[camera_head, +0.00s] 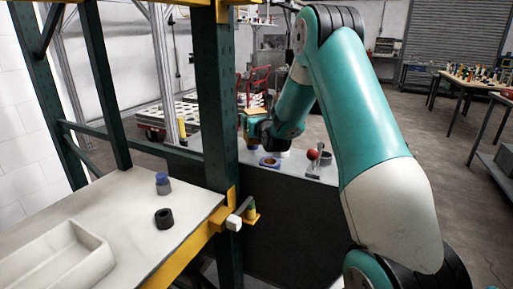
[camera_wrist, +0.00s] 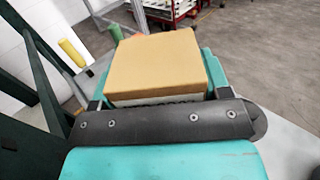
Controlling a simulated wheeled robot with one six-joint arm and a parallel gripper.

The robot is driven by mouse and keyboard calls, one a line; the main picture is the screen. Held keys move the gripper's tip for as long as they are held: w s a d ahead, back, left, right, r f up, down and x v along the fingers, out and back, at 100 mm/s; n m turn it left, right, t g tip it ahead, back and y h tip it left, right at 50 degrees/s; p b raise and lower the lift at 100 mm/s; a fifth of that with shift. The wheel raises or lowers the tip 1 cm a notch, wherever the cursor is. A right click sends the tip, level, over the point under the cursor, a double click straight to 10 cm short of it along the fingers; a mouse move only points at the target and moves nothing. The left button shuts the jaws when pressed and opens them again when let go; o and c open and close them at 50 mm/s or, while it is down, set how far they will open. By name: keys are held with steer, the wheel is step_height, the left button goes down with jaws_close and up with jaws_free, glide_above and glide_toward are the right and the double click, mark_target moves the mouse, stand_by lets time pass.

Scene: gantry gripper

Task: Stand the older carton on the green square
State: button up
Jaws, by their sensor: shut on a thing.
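A tan carton (camera_wrist: 158,62) fills the middle of the wrist view, with a pale printed side facing the camera. My gripper (camera_wrist: 160,93) is shut on it, with the dark bar and teal body in front. In the head view my gripper (camera_head: 256,128) is above the far end of the grey counter, and the carton's tan top (camera_head: 254,112) just shows there. No date on the carton is readable. I cannot make out a second carton or a green square on the counter; my arm hides part of it.
A dark green rack post (camera_head: 220,150) stands close left.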

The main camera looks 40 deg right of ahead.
steer(key=shift+f, duration=3.05)
steer(key=shift+f, duration=0.1)
steer(key=shift+f+b, duration=0.1)
steer(key=shift+b, duration=0.25)
steer(key=o, duration=1.1)
